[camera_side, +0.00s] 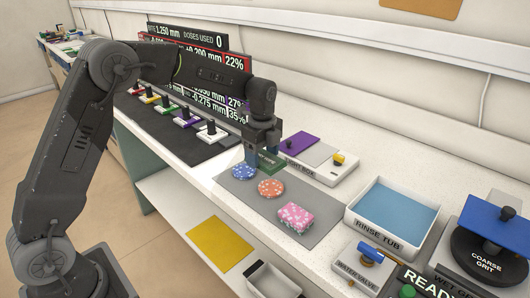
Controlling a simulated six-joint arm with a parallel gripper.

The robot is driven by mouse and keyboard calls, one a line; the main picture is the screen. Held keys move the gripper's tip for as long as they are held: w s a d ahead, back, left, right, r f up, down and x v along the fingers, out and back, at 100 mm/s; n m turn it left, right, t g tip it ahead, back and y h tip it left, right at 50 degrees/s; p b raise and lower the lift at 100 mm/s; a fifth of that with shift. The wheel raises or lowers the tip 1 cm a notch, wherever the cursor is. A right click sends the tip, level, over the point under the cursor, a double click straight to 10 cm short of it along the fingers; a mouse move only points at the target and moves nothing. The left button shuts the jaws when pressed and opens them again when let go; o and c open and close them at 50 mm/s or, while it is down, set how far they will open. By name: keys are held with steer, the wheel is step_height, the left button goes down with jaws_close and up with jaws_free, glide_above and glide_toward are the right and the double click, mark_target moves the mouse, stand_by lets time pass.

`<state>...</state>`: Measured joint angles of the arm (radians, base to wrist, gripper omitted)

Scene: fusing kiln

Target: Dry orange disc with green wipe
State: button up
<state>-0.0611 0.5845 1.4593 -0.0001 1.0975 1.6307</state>
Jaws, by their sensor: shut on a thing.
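The orange disc (271,188), speckled with lighter spots, lies flat on a grey mat (245,196). A blue speckled disc (243,172) lies just behind it to the left, and a pink patterned block (296,218) sits to its right, nearer the front. My gripper (262,158) points down above the far side of the mat, behind the two discs. It is shut on the green wipe (270,161), a dark green block partly hidden by the fingers. The wipe is apart from the orange disc. I cannot tell whether it touches the mat.
The light box (328,167), with a purple panel, stands behind the gripper. The blue-filled rinse tub (350,214), the water valve (364,272) and the coarse grit wheel (487,262) are to the right. Several coloured handled blocks stand on a dark mat (150,122) at left.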

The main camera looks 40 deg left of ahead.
mark_target(273, 188)
steer(key=shift+f, duration=0.15)
steer(key=shift+f, duration=0.6)
step_height(273, 188, down, 5)
steer(key=shift+r, duration=0.2)
steer(key=shift+d+r, duration=0.15)
steer(key=shift+d, duration=1.95)
steer(key=shift+f, duration=0.6)
steer(key=shift+a, duration=0.1)
